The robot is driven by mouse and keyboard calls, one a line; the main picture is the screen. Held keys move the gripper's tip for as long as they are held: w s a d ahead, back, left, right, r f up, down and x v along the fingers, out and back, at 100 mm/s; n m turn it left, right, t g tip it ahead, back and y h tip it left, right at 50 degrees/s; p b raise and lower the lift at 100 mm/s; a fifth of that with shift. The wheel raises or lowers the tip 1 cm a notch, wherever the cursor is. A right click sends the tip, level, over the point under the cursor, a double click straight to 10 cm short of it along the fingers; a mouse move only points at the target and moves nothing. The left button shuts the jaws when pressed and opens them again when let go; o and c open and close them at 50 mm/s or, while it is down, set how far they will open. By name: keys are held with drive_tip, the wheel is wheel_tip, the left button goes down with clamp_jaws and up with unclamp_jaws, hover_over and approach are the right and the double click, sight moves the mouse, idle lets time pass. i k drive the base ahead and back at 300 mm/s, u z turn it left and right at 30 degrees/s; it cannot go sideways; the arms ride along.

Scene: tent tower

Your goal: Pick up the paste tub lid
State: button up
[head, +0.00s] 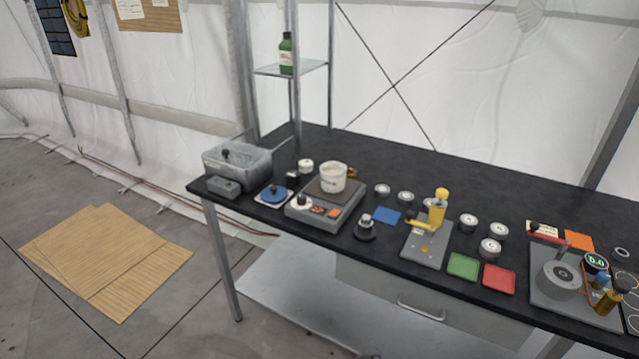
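A white paste tub (333,178) stands upright on a grey hotplate-like device near the left part of the black table. Its top rim shows, and no lid can be made out on it. A blue round disc with a dark knob (274,194) lies on a pale square pad just left of that device. It looks like a lid, but I cannot tell for sure that it is the paste tub lid. My gripper is not in view.
The grey device (312,215) has a knob and orange parts in front. A metal basin (237,160) stands at the table's left end. Several small white jars, a yellow-handled press (438,210) and coloured squares lie to the right. The table's back strip (400,165) is clear.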

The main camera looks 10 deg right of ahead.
sight(273, 194)
drive_tip(key=z, duration=1.55)
drive_tip(key=k, duration=0.1)
drive_tip(key=u, duration=3.15)
drive_tip(key=i, duration=0.95)
drive_tip(key=u, duration=0.7)
